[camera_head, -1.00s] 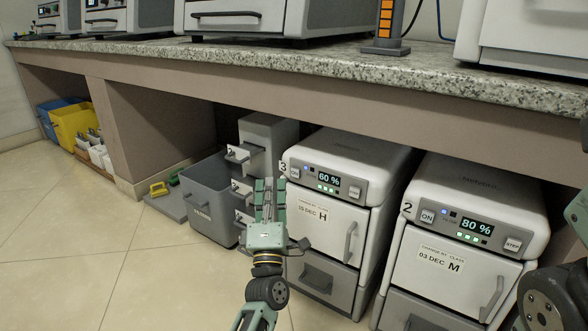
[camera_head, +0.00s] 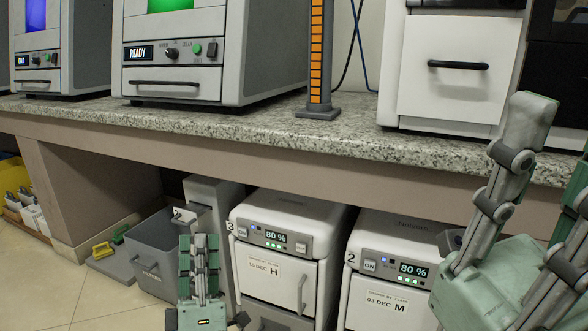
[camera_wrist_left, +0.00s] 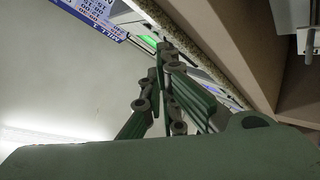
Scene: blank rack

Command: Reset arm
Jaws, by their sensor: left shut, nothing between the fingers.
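My left gripper (camera_head: 198,245) points upward in the lower part of the head view, in front of the grey bin and the small grey drawer unit. Its fingers are together with nothing held. In the left wrist view its green fingers (camera_wrist_left: 163,90) show from behind, with a pale wall and the counter's edge beyond. My right gripper (camera_head: 556,145) is large and close at the right edge of the head view. Its fingers stand apart with nothing seen between them; one finger is partly cut off.
A speckled counter (camera_head: 260,125) carries several machines and an orange-striped post (camera_head: 317,55). Below it stand white units 3 (camera_head: 285,280) and 2 (camera_head: 385,305), a grey bin (camera_head: 150,268) and a yellow-handled item (camera_head: 102,250). Floor at lower left is clear.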

